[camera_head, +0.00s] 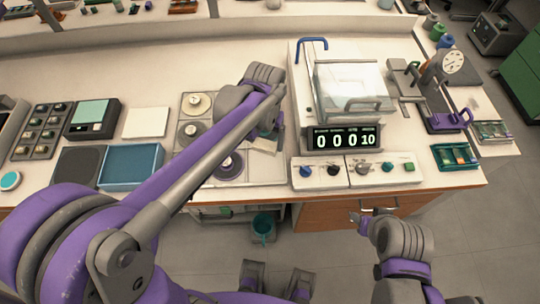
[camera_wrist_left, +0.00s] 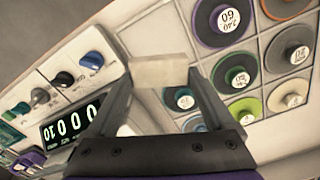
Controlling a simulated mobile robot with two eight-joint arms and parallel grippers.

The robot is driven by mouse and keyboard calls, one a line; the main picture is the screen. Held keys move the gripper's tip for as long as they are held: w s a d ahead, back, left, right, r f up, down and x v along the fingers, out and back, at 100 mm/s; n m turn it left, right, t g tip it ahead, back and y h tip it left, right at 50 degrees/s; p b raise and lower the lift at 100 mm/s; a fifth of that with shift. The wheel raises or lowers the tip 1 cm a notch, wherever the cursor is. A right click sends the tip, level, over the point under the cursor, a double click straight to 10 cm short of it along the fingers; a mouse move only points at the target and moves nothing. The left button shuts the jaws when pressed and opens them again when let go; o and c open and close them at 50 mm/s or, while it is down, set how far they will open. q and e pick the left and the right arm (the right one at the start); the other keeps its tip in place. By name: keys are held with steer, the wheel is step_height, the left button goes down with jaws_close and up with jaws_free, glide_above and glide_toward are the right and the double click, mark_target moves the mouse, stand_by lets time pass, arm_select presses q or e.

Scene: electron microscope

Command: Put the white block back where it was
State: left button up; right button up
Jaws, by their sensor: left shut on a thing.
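My left gripper (camera_head: 268,128) reaches over the bench, between the panel of round discs and the machine with the digital display. In the left wrist view, its two fingers (camera_wrist_left: 160,76) are shut on the white block (camera_wrist_left: 160,70), a pale rectangular piece held crosswise between the tips. The block is hard to make out in the head view, where the arm and hand cover that area.
The machine's display (camera_head: 347,138) reads 00010, with knobs below and a clear cover (camera_head: 350,85) above. Labelled discs (camera_wrist_left: 226,17) sit beside the block. A blue tray (camera_head: 130,166), a white plate (camera_head: 146,122) and a knob panel (camera_head: 40,131) stand left.

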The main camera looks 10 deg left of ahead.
arm_select(q)
glide_above(267, 164)
step_height(267, 164, down, 5)
steer(key=shift+a+f, duration=0.1)
steer(key=shift+f, duration=0.1)
steer(key=shift+f+b, duration=0.4)
steer(key=shift+f, duration=1.6)
steer(key=shift+f, duration=0.1)
steer(key=o, duration=1.2)
